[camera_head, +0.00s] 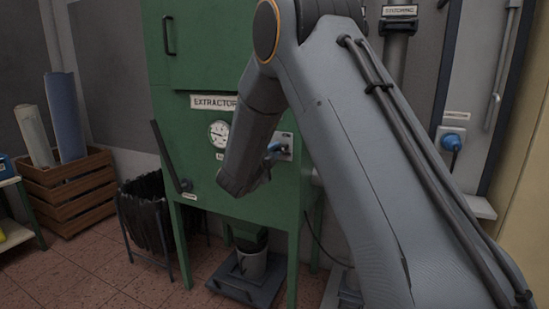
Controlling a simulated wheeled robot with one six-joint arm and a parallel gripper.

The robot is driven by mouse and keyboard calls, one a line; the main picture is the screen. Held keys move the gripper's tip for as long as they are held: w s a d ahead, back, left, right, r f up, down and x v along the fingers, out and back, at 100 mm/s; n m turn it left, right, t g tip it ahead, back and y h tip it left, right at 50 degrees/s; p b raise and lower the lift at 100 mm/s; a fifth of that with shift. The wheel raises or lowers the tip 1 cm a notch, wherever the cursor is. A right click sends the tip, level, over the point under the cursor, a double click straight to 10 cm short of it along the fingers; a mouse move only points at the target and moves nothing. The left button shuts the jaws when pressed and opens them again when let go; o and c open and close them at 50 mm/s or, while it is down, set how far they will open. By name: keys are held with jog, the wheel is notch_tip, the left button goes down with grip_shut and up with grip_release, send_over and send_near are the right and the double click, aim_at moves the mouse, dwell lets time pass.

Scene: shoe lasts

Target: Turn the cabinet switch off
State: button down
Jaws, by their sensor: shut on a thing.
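The green cabinet (183,95) with the "EXTRACTOR" label stands in the middle. Its switch panel (287,139) is a small pale plate on the front, right of a round gauge. A small blue part, apparently the switch handle (274,147), shows at the panel's left side. My arm comes down in front of the cabinet, and my gripper (267,166) is at the switch, mostly hidden behind my wrist. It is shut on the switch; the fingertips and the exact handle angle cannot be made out.
A wooden crate (70,190) with rolls and a dark bin (147,215) stand at the left. Tiled floor is clear at front left.

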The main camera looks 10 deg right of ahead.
jog(key=shift+f+m+b, duration=0.2)
jog(key=shift+m+b, duration=0.4)
jog(key=shift+m, duration=0.1)
jog(key=c, duration=1.7)
grip_release()
jog(key=shift+d+r, duration=0.1)
jog(key=b+v, duration=0.1)
jog(key=v, duration=0.7)
